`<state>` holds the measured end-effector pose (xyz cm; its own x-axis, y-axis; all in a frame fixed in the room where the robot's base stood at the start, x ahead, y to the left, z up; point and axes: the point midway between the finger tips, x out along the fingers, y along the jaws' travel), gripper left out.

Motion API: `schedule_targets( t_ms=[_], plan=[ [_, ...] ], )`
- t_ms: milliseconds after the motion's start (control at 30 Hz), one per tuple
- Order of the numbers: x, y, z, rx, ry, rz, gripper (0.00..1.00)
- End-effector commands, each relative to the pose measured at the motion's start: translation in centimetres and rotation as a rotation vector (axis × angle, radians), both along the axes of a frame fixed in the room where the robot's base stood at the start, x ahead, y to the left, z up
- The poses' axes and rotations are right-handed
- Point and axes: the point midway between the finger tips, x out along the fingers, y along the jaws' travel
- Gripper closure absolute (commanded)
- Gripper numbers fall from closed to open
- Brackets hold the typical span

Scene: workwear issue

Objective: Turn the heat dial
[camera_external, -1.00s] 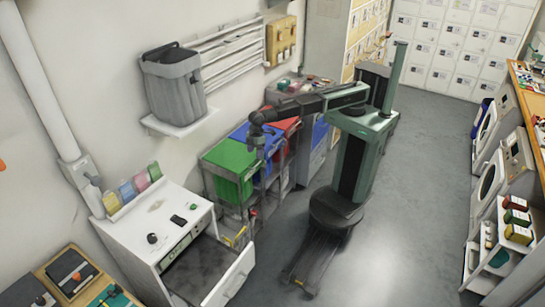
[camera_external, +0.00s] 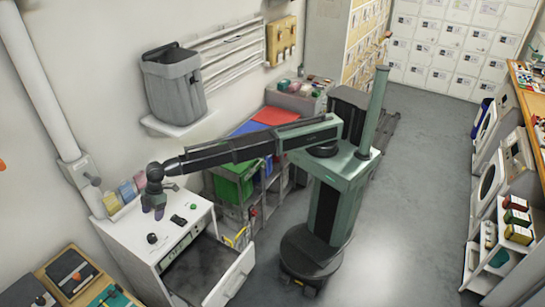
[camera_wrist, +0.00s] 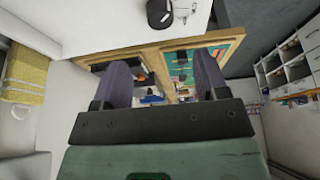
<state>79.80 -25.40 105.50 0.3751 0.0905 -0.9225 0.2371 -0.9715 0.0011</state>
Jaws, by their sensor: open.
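The heat dial looks to be the round black knob (camera_external: 152,238) on top of the white cabinet (camera_external: 128,240), near its front left. A dark round knob (camera_wrist: 160,14) also shows at the top edge of the wrist view, on a white surface. My gripper (camera_external: 158,212) is over the back part of the cabinet top, behind the knob and apart from it. In the wrist view my gripper's two purple-grey fingers (camera_wrist: 163,80) are spread with nothing between them.
A small black device (camera_external: 178,220) lies right of the knob. Coloured packets (camera_external: 128,191) stand along the cabinet's back edge. The cabinet's drawer (camera_external: 232,278) is pulled out. A wooden-framed tray (camera_external: 70,272) lies to the left. Coloured bins (camera_external: 232,185) stand behind.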

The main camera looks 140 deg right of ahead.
Motion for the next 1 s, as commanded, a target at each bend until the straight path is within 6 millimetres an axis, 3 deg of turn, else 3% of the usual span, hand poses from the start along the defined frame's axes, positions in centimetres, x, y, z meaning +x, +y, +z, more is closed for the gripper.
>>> schedule_targets(
  t_ms=[167,400,500,833,1000],
  plan=[
    [0.9,0.2,-2.6,-0.001,0.001,0.001,0.33],
    [3.0,0.6,-8.2,0.000,0.001,-0.001,0.33],
    [3.7,0.8,-9.7,0.000,0.001,-0.001,0.33],
    [4.0,1.0,-9.9,0.000,0.001,-0.001,0.33],
    [4.0,1.0,-9.9,0.000,0.001,-0.001,0.57]
  ],
)
